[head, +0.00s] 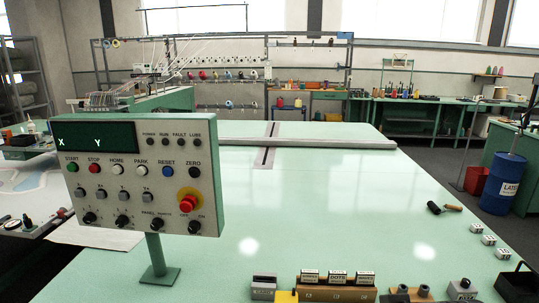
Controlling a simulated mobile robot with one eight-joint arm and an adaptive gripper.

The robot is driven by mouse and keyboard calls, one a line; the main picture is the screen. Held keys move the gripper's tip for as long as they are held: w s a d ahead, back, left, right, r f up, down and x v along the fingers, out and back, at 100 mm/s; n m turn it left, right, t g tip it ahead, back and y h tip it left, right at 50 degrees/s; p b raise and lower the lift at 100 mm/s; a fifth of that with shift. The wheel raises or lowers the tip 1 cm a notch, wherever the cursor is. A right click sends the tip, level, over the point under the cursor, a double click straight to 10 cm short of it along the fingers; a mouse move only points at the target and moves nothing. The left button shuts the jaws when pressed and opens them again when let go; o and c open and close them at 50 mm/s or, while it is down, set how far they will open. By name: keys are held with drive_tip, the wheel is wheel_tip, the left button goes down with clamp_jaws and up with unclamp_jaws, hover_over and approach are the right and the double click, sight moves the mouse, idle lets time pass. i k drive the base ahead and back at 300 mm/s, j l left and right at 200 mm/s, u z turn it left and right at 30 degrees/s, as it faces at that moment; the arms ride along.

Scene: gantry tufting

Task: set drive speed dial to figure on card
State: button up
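A grey control panel (130,207) with green edges stands on a post at the left of the pale green table. Its lower row has several small black knobs, among them a left knob (90,217), a middle knob (123,221) and a right knob (156,224). Their lettering and pointer settings are too small to read, so I cannot tell which is the drive speed dial. The dark display (95,137) shows X and Y. I cannot make out a card with a figure. My gripper is not in view.
A red stop button (189,198) on a yellow base projects from the panel's right side. A wooden rack with labelled blocks (338,277) stands at the front edge. A black-headed mallet (434,208) and small white blocks (489,240) lie right. The table's middle is clear.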

sight(90, 217)
drive_tip(key=u, duration=1.25)
